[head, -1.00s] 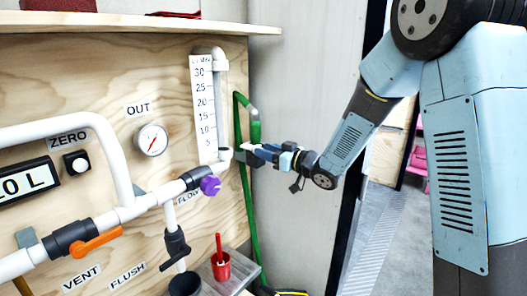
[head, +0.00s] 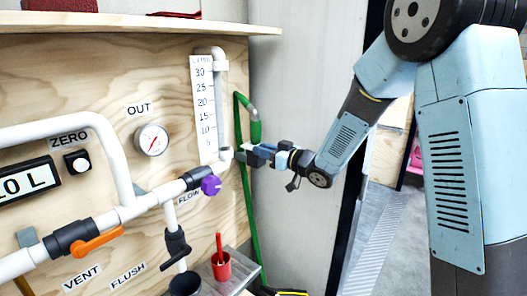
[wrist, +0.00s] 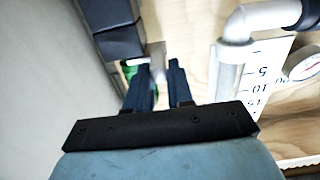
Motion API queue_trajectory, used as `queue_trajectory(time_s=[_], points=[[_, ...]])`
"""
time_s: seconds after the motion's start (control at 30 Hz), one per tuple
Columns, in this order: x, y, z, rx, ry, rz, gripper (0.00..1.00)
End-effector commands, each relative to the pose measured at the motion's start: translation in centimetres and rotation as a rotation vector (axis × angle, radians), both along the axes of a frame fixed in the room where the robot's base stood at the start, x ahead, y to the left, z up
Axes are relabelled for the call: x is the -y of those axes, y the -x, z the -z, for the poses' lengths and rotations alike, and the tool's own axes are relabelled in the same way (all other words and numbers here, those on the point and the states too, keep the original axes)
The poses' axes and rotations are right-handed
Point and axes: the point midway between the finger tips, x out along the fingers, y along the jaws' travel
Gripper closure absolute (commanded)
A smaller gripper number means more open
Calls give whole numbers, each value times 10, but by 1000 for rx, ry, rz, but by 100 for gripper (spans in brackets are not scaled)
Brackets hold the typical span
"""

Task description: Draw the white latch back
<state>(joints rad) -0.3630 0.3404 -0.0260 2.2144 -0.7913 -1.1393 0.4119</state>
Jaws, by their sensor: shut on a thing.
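My gripper (head: 252,155) is at the right end of the plywood panel, beside the green hose and right of the scale's lower end. In the wrist view my gripper (wrist: 161,66) has its two dark fingers close around a small pale piece (wrist: 157,58), which looks like the white latch. The fingers hide most of it, and in the head view I cannot make it out clearly. A dark block (wrist: 112,30) stands right beside the fingertips in the wrist view.
A green hose (head: 245,190) hangs just behind my gripper. A clear tube with a white elbow (wrist: 238,25) and a numbered scale (head: 203,110) are close by. A purple knob (head: 211,185) and a red cup (head: 221,267) are lower left. A grey wall (head: 305,90) is behind my wrist.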

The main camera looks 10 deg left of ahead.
Motion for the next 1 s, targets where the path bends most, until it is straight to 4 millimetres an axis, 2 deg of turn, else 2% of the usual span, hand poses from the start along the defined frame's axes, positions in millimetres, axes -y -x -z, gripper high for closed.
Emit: queue_trajectory(time_s=[0.33, 0.6, 0.83, 0.87, 1.0], points=[[2, -2, -1, 1, 0, 6, 100], [-10, 19, -1, 0, 0, 4, 100], [-12, 20, -1, 1, 0, 1, 100], [-12, 20, -1, 1, 0, 1, 82], [-13, 21, -1, 1, 0, -1, 68]])
